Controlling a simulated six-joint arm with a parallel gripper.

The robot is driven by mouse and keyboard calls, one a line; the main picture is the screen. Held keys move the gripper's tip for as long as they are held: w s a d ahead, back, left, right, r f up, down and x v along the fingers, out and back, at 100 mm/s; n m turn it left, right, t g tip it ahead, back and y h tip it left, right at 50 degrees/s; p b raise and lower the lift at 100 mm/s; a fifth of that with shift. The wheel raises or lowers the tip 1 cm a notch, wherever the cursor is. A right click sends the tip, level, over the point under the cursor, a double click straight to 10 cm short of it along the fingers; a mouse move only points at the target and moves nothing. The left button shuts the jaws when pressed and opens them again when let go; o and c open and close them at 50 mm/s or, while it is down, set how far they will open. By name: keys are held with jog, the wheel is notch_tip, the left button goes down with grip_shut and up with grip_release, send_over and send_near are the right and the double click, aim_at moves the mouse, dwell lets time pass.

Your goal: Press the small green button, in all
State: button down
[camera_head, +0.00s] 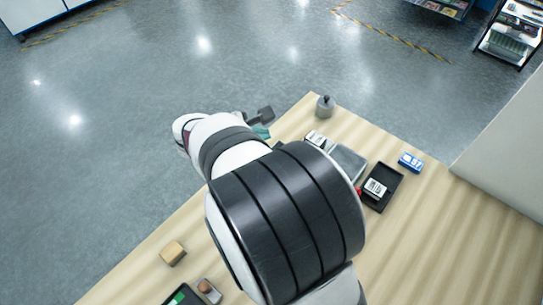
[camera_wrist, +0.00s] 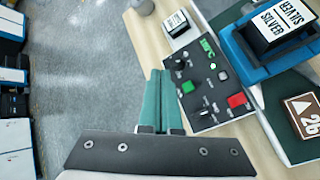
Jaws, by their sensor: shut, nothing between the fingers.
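In the wrist view, a black control panel (camera_wrist: 213,88) lies at the table edge. In the body camera view, my gripper (camera_head: 261,131) is partly hidden behind my arm. I cannot make out this button there.
The panel also carries a larger red button (camera_wrist: 237,100), dark knobs (camera_wrist: 180,64) and a green patch (camera_wrist: 207,45). A blue device (camera_wrist: 250,62) with a "SILVER" box (camera_wrist: 272,28) stands at its right. A wooden block (camera_head: 173,252) sits on the table.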

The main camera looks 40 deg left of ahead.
jog(key=shift+f, duration=4.35)
jog(key=shift+f, duration=0.1)
jog(key=shift+f, duration=0.35)
